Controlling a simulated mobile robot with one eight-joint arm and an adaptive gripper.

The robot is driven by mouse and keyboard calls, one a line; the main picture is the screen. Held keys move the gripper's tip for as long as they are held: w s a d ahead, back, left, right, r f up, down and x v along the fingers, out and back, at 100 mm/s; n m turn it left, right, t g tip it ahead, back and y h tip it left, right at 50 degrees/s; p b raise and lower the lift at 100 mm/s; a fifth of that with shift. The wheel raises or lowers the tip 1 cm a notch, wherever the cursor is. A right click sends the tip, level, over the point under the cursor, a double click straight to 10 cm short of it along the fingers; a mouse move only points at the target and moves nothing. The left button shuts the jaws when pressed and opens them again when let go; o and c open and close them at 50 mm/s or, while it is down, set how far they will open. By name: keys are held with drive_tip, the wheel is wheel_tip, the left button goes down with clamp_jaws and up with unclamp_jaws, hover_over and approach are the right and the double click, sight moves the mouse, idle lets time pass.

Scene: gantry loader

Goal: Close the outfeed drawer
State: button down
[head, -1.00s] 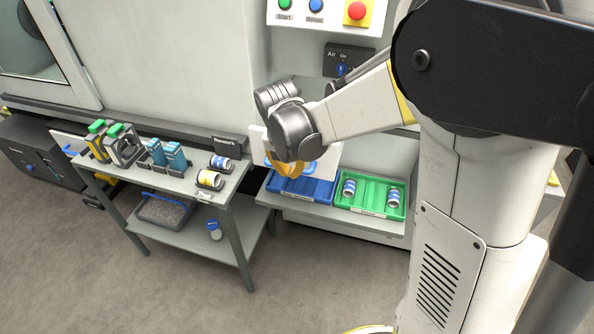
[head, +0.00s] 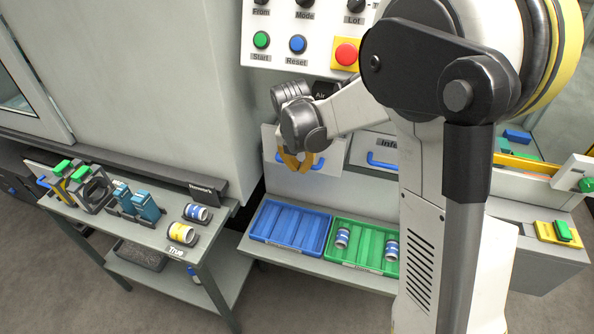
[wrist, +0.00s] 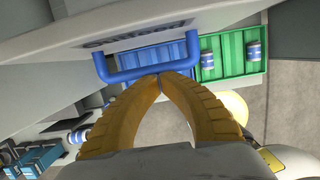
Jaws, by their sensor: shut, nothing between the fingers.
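The outfeed drawer's pale front (head: 283,176) has a blue bar handle (head: 322,163). It appears to stand forward of the infeed drawer front beside it; how far it is pulled out I cannot tell. In the wrist view the labelled drawer front (wrist: 200,14) spans the top, with its handle (wrist: 116,70) just beyond my fingertips. My gripper (head: 296,166) is in front of the drawer with its yellow fingers shut and empty. In the wrist view the fingertips (wrist: 160,77) meet at the handle's lower edge; I cannot tell whether they touch it.
The infeed drawer (head: 362,149) is to the right, partly behind my arm. Below are a blue tray (head: 268,240) and a green tray (head: 364,262) with two cans. A side table (head: 150,232) with cans and parts stands left. A button panel (head: 279,55) is above.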

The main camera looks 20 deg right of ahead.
drive_tip(key=shift+w+d, duration=0.6)
drive_tip(key=shift+w, duration=0.25)
